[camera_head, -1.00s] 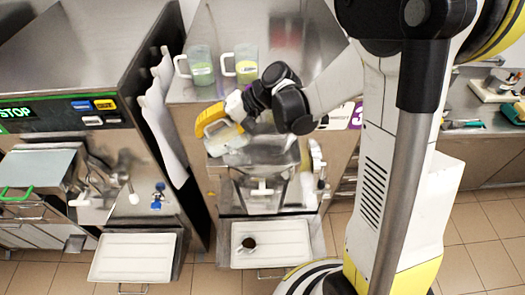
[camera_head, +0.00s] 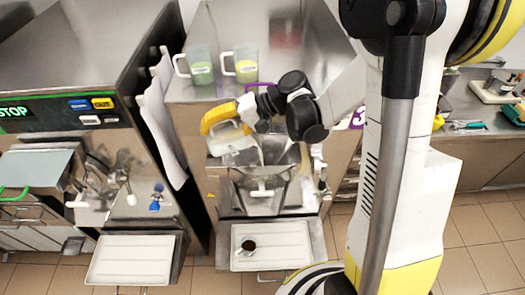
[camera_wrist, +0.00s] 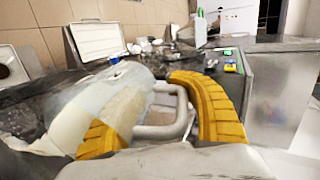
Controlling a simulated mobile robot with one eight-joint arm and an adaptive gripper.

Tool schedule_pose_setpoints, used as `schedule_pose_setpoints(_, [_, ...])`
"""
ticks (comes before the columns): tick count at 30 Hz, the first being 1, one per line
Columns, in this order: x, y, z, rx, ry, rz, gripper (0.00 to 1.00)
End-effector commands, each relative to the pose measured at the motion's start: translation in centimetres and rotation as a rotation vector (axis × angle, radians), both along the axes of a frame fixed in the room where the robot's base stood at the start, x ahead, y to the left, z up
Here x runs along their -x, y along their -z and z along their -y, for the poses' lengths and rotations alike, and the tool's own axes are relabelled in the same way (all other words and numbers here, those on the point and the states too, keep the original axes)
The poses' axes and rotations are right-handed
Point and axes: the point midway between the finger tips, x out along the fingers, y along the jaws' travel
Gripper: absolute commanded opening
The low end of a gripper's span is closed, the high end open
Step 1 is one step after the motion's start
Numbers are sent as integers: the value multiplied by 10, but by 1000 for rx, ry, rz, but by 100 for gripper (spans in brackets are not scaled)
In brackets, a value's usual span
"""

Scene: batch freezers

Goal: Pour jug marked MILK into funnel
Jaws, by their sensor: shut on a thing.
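My gripper (camera_head: 230,118), with yellow fingers, is shut on the handle of a clear jug (camera_head: 232,140). The jug is tilted over the front of the middle machine, above its steel funnel-like hopper (camera_head: 262,178). In the wrist view the jug (camera_wrist: 85,105) lies tipped to the left, with pale whitish contents, and its handle (camera_wrist: 165,125) is between the yellow ribbed fingers (camera_wrist: 160,115). No marking is readable on the jug. Whether liquid is flowing out cannot be told.
A white tray (camera_head: 290,250) below holds a small dark cup (camera_head: 248,245). Another machine with a STOP panel (camera_head: 60,112) stands left.

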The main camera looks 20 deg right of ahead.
Motion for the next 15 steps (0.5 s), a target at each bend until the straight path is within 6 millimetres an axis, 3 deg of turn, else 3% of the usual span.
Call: schedule_pose_setpoints(15, [3,1,14,-53,2,12,0])
